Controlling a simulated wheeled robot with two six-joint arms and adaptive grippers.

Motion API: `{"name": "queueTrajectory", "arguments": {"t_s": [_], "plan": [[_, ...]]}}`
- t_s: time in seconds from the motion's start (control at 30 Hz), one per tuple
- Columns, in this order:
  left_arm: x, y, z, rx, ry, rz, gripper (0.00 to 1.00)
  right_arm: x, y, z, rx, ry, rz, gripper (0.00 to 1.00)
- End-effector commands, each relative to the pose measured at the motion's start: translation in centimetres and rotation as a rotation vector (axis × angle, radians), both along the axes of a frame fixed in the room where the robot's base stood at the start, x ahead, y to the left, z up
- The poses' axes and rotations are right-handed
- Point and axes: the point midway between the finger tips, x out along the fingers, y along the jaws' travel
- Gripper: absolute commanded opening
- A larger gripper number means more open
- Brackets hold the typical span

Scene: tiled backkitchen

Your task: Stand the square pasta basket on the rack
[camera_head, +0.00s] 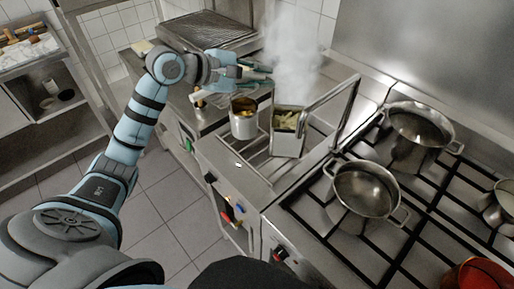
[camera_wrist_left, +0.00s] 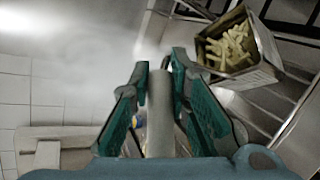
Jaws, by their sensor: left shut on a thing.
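The square pasta basket (camera_head: 287,144) is a metal box with pale pasta in it. In the head view it stands upright in the middle, on or over a barred metal surface (camera_head: 262,168); its underside is hidden. In the left wrist view the basket (camera_wrist_left: 246,76) is at the upper right, apart from the fingers. My left gripper (camera_head: 262,75) is above and left of the basket. Its teal fingers (camera_wrist_left: 160,85) are shut on a pale grey bar (camera_wrist_left: 160,118). I cannot tell what the bar belongs to. My right gripper is out of view.
A round metal pot (camera_head: 243,127) stands left of the basket. A tall metal arch (camera_head: 346,103) rises at its right. Steam (camera_head: 292,45) drifts behind. Pans (camera_head: 367,190) stand on the black-grated stove (camera_head: 312,211) at right. A ridged metal top (camera_head: 205,31) lies behind the arm.

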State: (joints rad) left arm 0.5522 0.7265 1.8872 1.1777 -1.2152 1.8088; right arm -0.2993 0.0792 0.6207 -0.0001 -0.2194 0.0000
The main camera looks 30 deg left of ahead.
Motion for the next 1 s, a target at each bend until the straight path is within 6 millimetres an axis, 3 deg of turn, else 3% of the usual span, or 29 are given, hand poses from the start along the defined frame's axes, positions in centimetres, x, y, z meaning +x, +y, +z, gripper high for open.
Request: {"name": "queueTrajectory", "arguments": {"t_s": [0.2, 0.43, 0.7, 1.0], "plan": [[2.5, -0.3, 2.0, 0.0, -0.002, 0.041, 0.0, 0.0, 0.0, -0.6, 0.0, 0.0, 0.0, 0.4], [0.0, 0.5, 1.7, -0.02, 0.024, 0.052, 0.0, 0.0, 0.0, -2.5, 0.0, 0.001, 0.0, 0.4], [0.0, 0.4, -3.3, -0.022, 0.025, 0.052, 0.0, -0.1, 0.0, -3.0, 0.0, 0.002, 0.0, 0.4], [0.0, 0.4, -7.6, -0.021, 0.022, 0.051, 0.0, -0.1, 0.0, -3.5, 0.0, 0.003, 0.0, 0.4]]}}
